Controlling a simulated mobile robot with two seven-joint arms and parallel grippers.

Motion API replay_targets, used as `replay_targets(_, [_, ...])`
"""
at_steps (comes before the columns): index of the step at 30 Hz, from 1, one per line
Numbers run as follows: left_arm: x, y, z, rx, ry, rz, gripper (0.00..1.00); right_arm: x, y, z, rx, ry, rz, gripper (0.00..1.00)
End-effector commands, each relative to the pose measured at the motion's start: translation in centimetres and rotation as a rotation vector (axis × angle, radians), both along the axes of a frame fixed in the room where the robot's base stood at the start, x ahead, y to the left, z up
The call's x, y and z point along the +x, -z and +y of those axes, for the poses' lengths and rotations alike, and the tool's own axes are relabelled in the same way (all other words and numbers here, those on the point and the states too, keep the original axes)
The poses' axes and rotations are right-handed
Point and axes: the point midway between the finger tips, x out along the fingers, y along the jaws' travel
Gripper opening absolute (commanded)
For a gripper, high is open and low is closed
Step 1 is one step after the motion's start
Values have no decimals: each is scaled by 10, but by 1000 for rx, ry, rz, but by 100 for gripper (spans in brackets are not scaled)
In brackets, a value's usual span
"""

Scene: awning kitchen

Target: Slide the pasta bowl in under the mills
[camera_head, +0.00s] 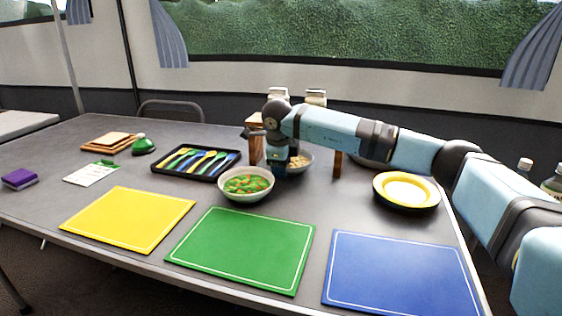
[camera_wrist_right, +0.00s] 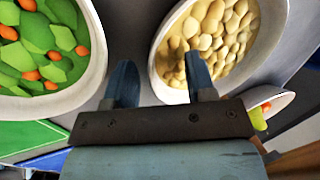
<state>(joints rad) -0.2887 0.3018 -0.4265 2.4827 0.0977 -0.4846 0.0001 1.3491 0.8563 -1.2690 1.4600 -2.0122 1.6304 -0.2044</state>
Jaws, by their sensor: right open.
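The pasta bowl (camera_head: 303,161), pale with beige pieces, stands on the table at a small wooden stand (camera_head: 338,163), partly hidden by my right arm. It also shows in the right wrist view (camera_wrist_right: 215,35). Two pale-topped containers, likely the mills (camera_head: 316,97), show above the stand behind my arm. My right gripper (camera_wrist_right: 160,72) is open and points down at the near side of the pasta bowl. One finger overlaps the bowl's rim in the picture and the other is outside it. Contact cannot be told. My left gripper is not in view.
A bowl of green and orange vegetables (camera_head: 246,184) stands close in front of the pasta bowl. A black cutlery tray (camera_head: 160,168) lies left, and a yellow plate (camera_head: 406,190) right. Yellow, green (camera_head: 240,250) and blue mats line the front edge.

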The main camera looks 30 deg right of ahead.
Motion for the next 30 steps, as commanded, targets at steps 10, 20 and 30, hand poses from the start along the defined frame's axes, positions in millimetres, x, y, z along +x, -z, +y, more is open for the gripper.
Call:
replay_targets(10, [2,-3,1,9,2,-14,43,0,2,0,0,0,0,46])
replay_targets(20, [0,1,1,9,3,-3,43,0,2,0,0,0,1,0])
replay_targets(30, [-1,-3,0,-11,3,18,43,-1,3,-3,-1,0,5,0])
